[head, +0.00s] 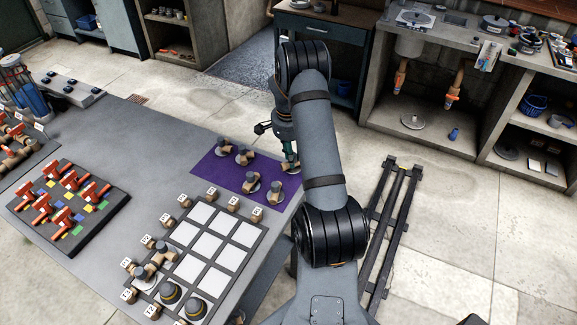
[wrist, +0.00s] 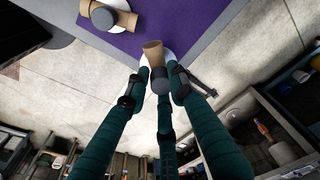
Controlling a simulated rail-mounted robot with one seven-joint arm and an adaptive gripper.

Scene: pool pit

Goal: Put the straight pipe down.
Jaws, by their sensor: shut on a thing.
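My gripper (head: 287,150) is at the right edge of the purple mat (head: 218,172), partly hidden by my arm in the head view. In the wrist view my gripper (wrist: 157,88) has its teal fingers closed around a straight pipe (wrist: 153,48), a tan piece with a dark grey cap. A white disc shows just behind the pipe. The pipe is low at the mat's edge; I cannot tell whether it touches the mat. Other tan fittings with grey caps stand on the mat, one at the back (head: 245,155) and one at the front (head: 275,192).
A board of white squares (head: 215,245) with tan fittings lies in front of the mat. A dark tray of red-handled valves (head: 68,205) is at the left. The grey table (head: 125,145) is bare between them. Black rails (head: 392,225) lie on the floor at right.

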